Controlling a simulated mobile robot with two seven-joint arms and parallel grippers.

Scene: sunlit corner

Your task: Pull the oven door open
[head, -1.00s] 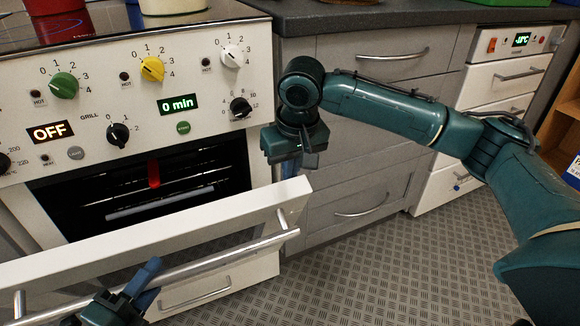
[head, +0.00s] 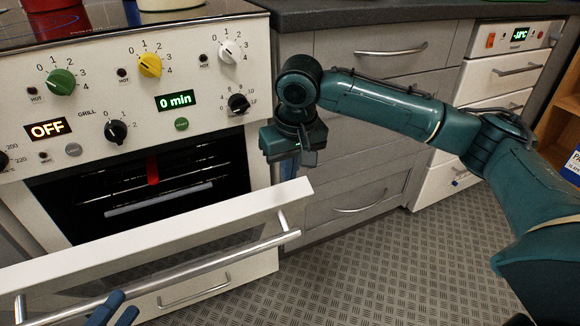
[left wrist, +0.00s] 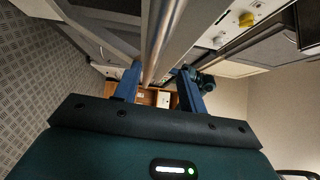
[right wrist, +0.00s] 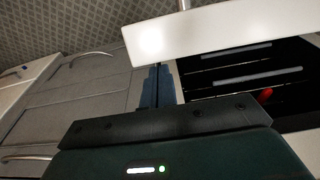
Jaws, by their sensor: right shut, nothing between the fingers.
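The oven door (head: 150,236) is white and stands partly open, tilted out from the oven at the left of the head view. Its long metal handle (head: 200,263) runs along the front of the door. My left gripper (head: 118,302) is low at the bottom edge, beside the handle. In the left wrist view its blue fingers (left wrist: 160,72) are apart, with the handle bar showing between them; I cannot tell if they touch it. My right gripper (head: 290,168) is shut and empty near the door's upper right corner. In the right wrist view the door (right wrist: 215,32) is close to its fingers (right wrist: 157,84).
The dark oven cavity (head: 110,200) shows racks and a red item (head: 152,170). The control panel (head: 85,100) with knobs is above. Grey drawers (head: 365,90) stand right of the oven. The patterned floor (head: 380,270) in front is clear.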

